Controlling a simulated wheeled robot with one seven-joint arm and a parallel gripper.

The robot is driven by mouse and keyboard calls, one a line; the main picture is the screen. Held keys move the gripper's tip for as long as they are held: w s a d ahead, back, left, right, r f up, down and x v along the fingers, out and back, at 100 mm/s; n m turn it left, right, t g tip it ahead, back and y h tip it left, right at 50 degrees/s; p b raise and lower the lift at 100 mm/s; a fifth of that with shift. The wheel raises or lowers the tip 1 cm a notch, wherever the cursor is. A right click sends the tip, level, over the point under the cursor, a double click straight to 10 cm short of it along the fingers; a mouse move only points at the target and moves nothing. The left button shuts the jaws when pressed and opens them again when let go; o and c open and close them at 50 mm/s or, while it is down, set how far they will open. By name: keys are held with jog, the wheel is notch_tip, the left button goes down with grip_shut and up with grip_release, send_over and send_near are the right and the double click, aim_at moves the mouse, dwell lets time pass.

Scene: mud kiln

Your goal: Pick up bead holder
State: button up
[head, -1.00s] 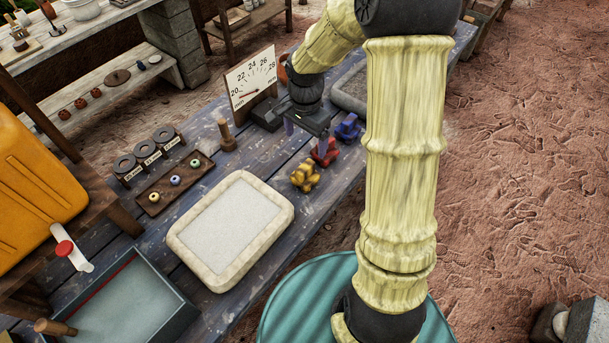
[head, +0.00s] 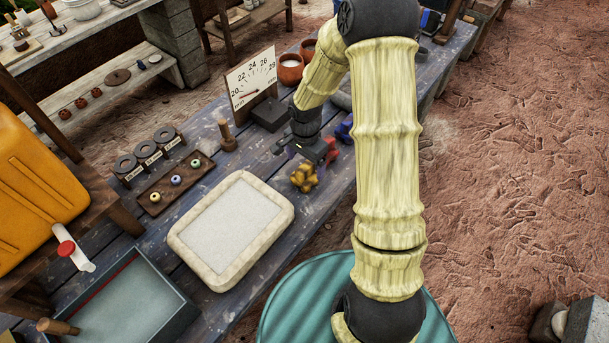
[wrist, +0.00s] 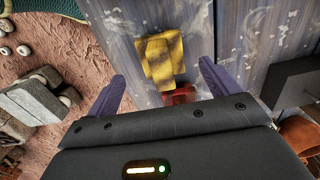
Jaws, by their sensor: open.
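Yellow (head: 304,178), red (head: 332,151) and blue (head: 345,128) notched pieces stand in a row along the table's right edge. I cannot tell whether one of these is the bead holder. A brown wooden tray (head: 186,170) holding three small ring-shaped beads lies to their left. My gripper (head: 308,158) is over the row, near the yellow and red pieces, and partly covers the red one. In the wrist view my purple fingers (wrist: 163,75) are spread apart with nothing gripped. The yellow piece (wrist: 160,60) shows between and beyond them; the red piece (wrist: 180,98) is partly hidden by the gripper body.
A pale-rimmed tray (head: 282,213) lies on the blue-grey plank table (head: 235,140) in front. Three labelled dark rings stand left of the bead tray.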

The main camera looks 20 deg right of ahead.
aim_at(305, 166)
notch_tip(305, 166, down, 5)
jog(key=shift+w+r+p, duration=0.1)
jog(key=shift+p, duration=0.25)
jog(key=shift+c, duration=0.5)
jog(key=c, duration=1.1)
